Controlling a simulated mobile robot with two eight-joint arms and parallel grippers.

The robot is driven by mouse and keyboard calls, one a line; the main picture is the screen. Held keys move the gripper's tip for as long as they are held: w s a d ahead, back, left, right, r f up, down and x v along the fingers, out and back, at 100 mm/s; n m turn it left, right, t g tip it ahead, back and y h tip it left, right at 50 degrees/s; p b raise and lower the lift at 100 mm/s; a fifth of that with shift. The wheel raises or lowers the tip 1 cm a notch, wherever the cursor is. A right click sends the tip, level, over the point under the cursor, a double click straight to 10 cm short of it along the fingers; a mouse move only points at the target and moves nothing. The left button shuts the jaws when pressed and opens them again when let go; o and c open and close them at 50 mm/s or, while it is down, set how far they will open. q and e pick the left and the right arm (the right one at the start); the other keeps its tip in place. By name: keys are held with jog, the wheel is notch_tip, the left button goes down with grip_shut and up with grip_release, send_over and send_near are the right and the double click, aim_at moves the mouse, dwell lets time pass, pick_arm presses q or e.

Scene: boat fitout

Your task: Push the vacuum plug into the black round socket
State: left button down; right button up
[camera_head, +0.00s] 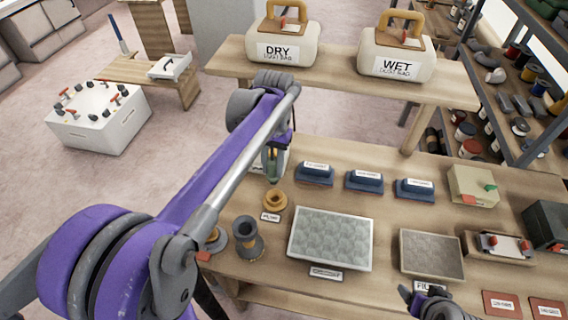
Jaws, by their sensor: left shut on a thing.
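My left arm reaches across the picture from the lower left. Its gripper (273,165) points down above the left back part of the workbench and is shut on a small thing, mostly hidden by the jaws. I cannot tell for sure that it is the vacuum plug. A dark round, spool-shaped piece (247,240) stands upright near the bench's left edge; I cannot tell if it is the black round socket. My right gripper (421,294) shows at the bottom edge, low over the front of the bench; its jaws are too unclear to read.
On the workbench (330,156) are a yellow ring-shaped piece (275,201), a grey textured panel (330,239), a smaller panel (431,254) and blue labelled blocks (314,174). DRY (281,38) and WET (396,50) containers stand on the raised shelf behind. Shelving fills the right.

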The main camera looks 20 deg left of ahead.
aim_at(274, 178)
pick_arm(q)
jog(key=shift+d, duration=0.1)
jog(key=shift+f, duration=0.45)
jog(key=shift+f+b, duration=1.4)
jog(key=shift+f, duration=0.85)
jog(key=shift+s+r, duration=0.1)
jog(key=shift+r, duration=0.05)
pick_arm(e)
jog(key=f, duration=0.1)
jog(key=s+f, duration=0.1)
jog(key=f, duration=0.1)
jog(key=shift+s+d+f, duration=0.15)
jog(key=shift+s+f, duration=0.15)
jog(key=shift+w, duration=0.1)
pick_arm(q)
jog(key=shift+f+b, duration=1.15)
jog(key=shift+f, duration=0.95)
pick_arm(e)
jog(key=shift+s+f+g, duration=0.15)
jog(key=shift+s+f, duration=0.1)
jog(key=shift+f, duration=0.55)
jog(key=shift+s+f+g, duration=0.15)
jog(key=shift+s+f, duration=0.1)
jog(key=shift+f, duration=0.5)
pick_arm(q)
jog(key=c, duration=0.5)
grip_release()
